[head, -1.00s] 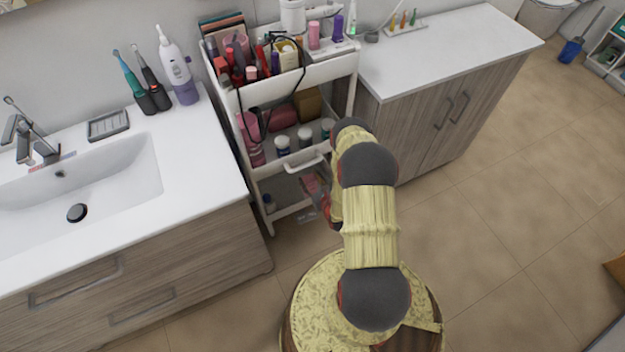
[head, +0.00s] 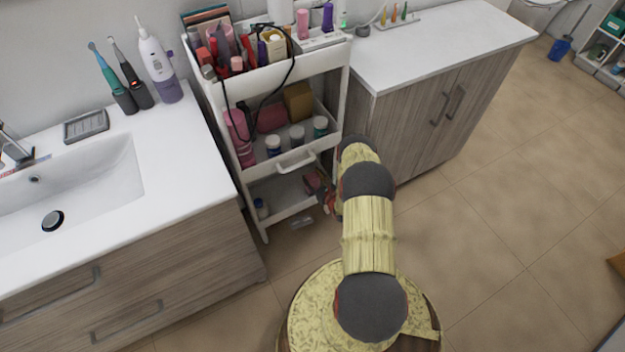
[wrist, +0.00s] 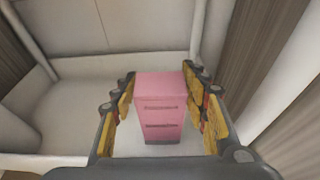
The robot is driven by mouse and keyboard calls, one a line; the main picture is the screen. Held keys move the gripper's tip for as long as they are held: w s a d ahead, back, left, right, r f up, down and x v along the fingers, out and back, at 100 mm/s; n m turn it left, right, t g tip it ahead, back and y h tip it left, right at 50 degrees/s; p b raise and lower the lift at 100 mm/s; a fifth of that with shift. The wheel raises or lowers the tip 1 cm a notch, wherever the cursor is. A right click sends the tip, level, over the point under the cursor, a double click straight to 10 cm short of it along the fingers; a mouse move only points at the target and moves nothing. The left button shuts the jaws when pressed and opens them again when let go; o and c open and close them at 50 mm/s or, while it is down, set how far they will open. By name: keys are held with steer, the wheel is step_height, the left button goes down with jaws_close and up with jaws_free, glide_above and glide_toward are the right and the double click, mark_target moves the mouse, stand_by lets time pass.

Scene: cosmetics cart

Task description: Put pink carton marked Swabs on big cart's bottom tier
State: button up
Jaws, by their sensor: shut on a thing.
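In the wrist view the pink carton (wrist: 162,108) stands between the two fingers of my gripper (wrist: 160,115). The gripper is shut on it. Dark lines cross its near face, but I cannot read the marking. The pale bottom tier (wrist: 85,105) of the big cart spreads around and beyond the carton. I cannot tell if the carton touches the tier. In the head view my gripper (head: 322,190) is at the right side of the bottom tier (head: 285,193), below the middle tier, and is partly hidden. A little of the pink carton (head: 311,182) shows there.
The cart's middle tier (head: 297,160), with jars and pink bottles, is above the gripper. Cart posts (wrist: 198,35) rise close by. A wood-fronted cabinet (head: 412,125) is at right. The bottom tier's middle is clear.

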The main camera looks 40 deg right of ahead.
steer(key=shift+f, duration=0.2)
steer(key=shift+f, duration=0.15)
steer(key=o, duration=1.3)
steer(key=shift+c, duration=0.2)
steer(key=shift+o, duration=0.5)
